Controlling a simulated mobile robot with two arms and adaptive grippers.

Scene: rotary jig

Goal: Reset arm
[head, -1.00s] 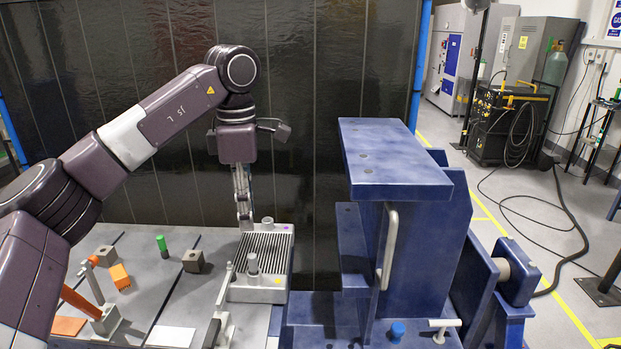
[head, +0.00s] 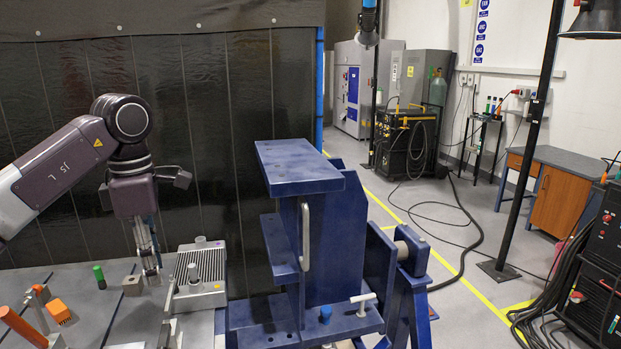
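My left arm comes in from the left, and its gripper (head: 151,272) points down between a small grey-brown block (head: 132,285) and a finned grey metal unit (head: 208,264). The fingers overlap in this view, so I cannot tell whether they are open or shut, or whether they touch the bench. I see nothing clearly held. The blue rotary jig (head: 322,250) stands right of the finned unit, with a pale vertical handle (head: 305,237), a blue knob (head: 325,313) and a white T-handle (head: 363,303). My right gripper is out of view.
The grey bench (head: 88,318) holds a green-topped cylinder (head: 99,277), an orange block (head: 59,311) and a lever clamp (head: 168,314). A dark curtain (head: 225,130) hangs behind. Open floor (head: 450,300) with cables lies to the right.

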